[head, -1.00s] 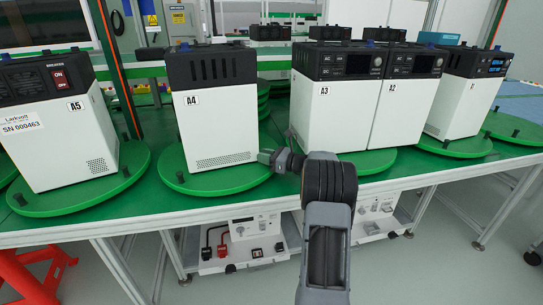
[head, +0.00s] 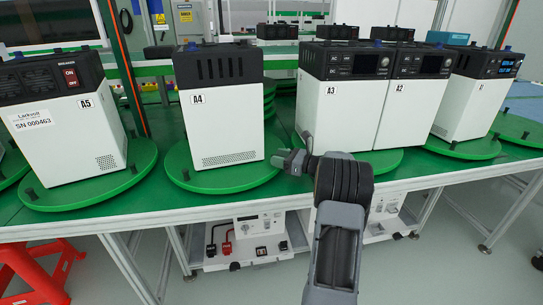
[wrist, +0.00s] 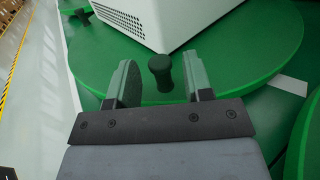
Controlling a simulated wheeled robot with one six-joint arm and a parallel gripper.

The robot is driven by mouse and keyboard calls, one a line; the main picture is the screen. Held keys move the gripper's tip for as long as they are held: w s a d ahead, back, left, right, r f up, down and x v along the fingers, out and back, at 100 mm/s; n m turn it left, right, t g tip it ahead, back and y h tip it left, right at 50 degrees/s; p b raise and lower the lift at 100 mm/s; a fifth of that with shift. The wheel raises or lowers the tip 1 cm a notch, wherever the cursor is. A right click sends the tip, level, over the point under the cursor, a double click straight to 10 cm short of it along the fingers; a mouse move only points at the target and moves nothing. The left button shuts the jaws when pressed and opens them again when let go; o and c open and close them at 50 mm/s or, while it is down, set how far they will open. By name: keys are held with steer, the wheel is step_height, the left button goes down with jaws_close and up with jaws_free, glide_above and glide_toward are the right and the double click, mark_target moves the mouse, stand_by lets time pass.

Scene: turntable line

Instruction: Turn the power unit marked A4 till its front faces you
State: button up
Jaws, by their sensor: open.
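The power unit A4 (head: 224,118) is a white box with a black slotted top, upright on a round green turntable (head: 205,184). Its face toward me carries the A4 label and a small vent grille; no display or switch shows on it. A black peg (head: 186,174) stands at the turntable's left rim. My gripper (head: 284,158) is at the turntable's right edge. In the wrist view my gripper (wrist: 161,84) is open, with another black peg (wrist: 161,72) standing between and slightly beyond its fingers. I cannot tell whether they touch it.
Unit A5 (head: 70,130) stands on its own turntable at left. Units A3 (head: 337,112) and A2 (head: 408,105) stand close by at right, with another unit (head: 470,105) beyond. Equipment sits on a shelf below the green table. A red stand (head: 35,270) is at lower left.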

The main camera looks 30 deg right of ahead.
steer(key=p+v, duration=0.1)
steer(key=v, duration=0.9)
